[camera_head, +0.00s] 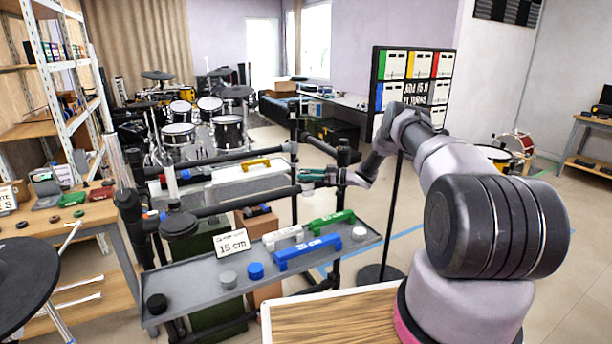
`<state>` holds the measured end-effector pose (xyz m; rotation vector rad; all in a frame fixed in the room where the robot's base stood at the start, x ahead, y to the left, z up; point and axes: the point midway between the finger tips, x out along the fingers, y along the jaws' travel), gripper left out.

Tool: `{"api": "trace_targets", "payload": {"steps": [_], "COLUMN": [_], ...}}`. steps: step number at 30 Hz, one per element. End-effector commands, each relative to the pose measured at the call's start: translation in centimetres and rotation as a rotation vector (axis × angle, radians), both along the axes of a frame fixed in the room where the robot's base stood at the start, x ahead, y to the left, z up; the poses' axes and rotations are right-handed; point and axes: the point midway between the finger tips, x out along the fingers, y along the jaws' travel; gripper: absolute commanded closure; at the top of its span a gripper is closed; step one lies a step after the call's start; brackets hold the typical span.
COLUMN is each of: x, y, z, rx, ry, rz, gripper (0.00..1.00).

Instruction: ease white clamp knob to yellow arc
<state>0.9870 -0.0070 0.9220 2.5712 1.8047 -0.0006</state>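A small round white knob (360,233) sits at the right end of the grey shelf tray (200,283); I take it as the white clamp knob. A yellow arched piece (256,164) lies farther back on a pale surface behind the black rail; I take it as the yellow arc. My gripper (309,175) reaches in from the right, near the black rail, above and behind the tray. It is apart from the white knob and to the right of the yellow piece. Its fingers are small and dark with a greenish part; whether they are open or hold something cannot be told.
Black (157,303), grey (228,279) and blue (256,271) knobs line the tray's front. Black rails (225,207) and posts surround the tray.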

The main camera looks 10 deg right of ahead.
Motion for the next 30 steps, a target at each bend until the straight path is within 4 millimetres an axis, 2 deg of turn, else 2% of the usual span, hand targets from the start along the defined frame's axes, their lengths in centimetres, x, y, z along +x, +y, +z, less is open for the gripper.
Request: {"api": "trace_targets", "payload": {"steps": [1,2,11,14,17,24,30], "x": [0.0,0.0,0.0,-0.2,-0.6,-2.3,-3.3], "y": [0.1,0.1,0.0,-0.6,-2.0,-6.6,-9.3], "z": [0.0,0.0,0.0,0.0,0.0,0.0,0.0], "rx": [0.001,0.001,0.0,0.0,0.001,0.001,0.001], "ry": [0.0,0.0,0.0,0.0,0.0,0.001,-0.001], "rz": [0.001,0.001,0.0,-0.002,-0.002,-0.003,-0.001], "gripper": [0.26,0.19,0.19,0.19,0.19,0.19,0.19]}}
